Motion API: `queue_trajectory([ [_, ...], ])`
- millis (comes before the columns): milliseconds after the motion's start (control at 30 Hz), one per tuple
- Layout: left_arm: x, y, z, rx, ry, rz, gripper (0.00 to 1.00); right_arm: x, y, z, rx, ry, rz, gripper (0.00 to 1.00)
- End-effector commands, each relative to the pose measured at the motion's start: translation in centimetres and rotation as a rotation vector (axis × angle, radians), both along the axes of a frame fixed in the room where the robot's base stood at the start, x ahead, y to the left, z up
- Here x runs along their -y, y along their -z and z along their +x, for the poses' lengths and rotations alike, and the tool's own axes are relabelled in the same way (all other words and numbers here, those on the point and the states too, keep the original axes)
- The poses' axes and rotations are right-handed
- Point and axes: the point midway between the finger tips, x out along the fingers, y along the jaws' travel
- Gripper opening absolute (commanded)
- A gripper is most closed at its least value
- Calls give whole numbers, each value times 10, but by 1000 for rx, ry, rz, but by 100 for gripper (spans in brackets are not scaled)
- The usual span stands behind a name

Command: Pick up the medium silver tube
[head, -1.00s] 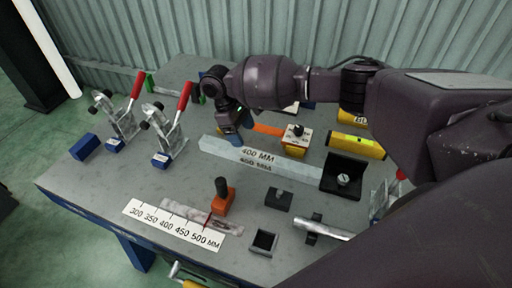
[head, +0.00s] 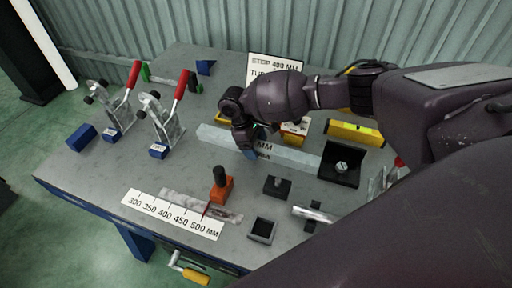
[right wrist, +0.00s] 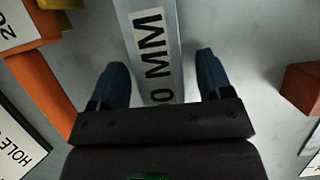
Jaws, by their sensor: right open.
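The silver tube labelled 400 MM (head: 213,135) lies on the grey workbench, its right end by a black stop block (head: 338,165). My right gripper (head: 250,152) is over the middle of this tube and hides part of its label. In the right wrist view, the open blue fingertips (right wrist: 163,80) stand on either side of the tube (right wrist: 148,20), with visible gaps and nothing between them gripped. Their height relative to the tube is hard to tell. My left gripper is not in view.
Red-handled toggle clamps (head: 165,125) stand at left. A ruler strip (head: 172,214), an orange block with a black knob (head: 221,186) and a short silver tube (head: 316,213) are in front. A yellow level (head: 354,132) and a sign (head: 275,66) are behind.

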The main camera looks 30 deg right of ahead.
Motion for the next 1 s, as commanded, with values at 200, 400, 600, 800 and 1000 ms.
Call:
queue_trajectory([
  [200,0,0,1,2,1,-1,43,1,5,-1,1,0,1,72],
  [400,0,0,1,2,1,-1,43,1,4,-1,0,0,0,57],
  [600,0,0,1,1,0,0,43,1,4,-1,0,0,0,26],
  [800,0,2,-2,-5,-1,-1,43,1,4,-1,0,0,0,0],
  [1000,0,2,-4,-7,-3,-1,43,1,3,0,2,0,1,0],
])
